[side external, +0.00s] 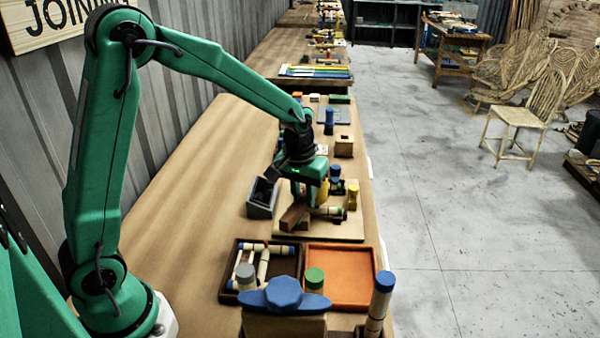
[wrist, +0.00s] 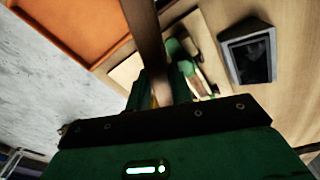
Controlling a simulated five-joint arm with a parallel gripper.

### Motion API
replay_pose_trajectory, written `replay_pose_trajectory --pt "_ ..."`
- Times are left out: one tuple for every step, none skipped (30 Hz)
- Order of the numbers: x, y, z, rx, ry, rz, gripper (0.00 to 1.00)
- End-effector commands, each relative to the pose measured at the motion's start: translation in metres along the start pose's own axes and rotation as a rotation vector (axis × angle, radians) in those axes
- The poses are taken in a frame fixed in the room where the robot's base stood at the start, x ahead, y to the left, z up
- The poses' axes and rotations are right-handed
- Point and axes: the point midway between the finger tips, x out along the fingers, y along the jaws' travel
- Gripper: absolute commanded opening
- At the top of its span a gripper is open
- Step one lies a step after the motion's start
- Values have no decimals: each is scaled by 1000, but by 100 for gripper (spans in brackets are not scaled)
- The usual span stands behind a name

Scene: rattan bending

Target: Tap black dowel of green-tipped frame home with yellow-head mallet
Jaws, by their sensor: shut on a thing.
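My gripper (side external: 312,190) is over the work board and shut on the brown handle (side external: 292,217) of what looks like the mallet. In the wrist view the brown handle (wrist: 147,45) runs from the jaws toward the top edge. A yellow part (side external: 323,192), probably the mallet head, shows beside the jaws in the side view. A pale frame with green ends (wrist: 190,60) lies beside the handle in the wrist view, partly hidden by my gripper. I cannot make out the black dowel, or whether the mallet touches the frame.
A grey open box (side external: 262,197) stands left of the board (side external: 345,230); it also shows in the wrist view (wrist: 262,80). Nearer the camera are a dark tray (side external: 232,262) of pale dowels and an empty orange tray (side external: 340,277). Blue-topped posts (side external: 383,283) stand around. The bench's left side is clear.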

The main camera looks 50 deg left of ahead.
Motion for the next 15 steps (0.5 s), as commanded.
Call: replay_pose_trajectory --pt "6 0 1 0 -1 0 0" --pt "10 0 1 0 0 0 0" --pt "16 -1 2 0 -1 0 0" --pt "19 -1 2 0 -1 0 0" --pt "22 -1 2 0 0 0 0" --pt "21 -1 1 0 3 1 0" --pt "21 0 1 0 3 1 0" --pt "21 -1 1 0 3 1 0" --pt "21 -1 1 0 3 1 0" --pt "20 -1 1 0 3 1 0" --pt "20 -1 1 0 3 1 0" --pt "20 -1 1 0 3 1 0" --pt "20 0 1 0 3 1 0" --pt "20 0 1 0 3 1 0" --pt "19 0 1 0 3 1 0"
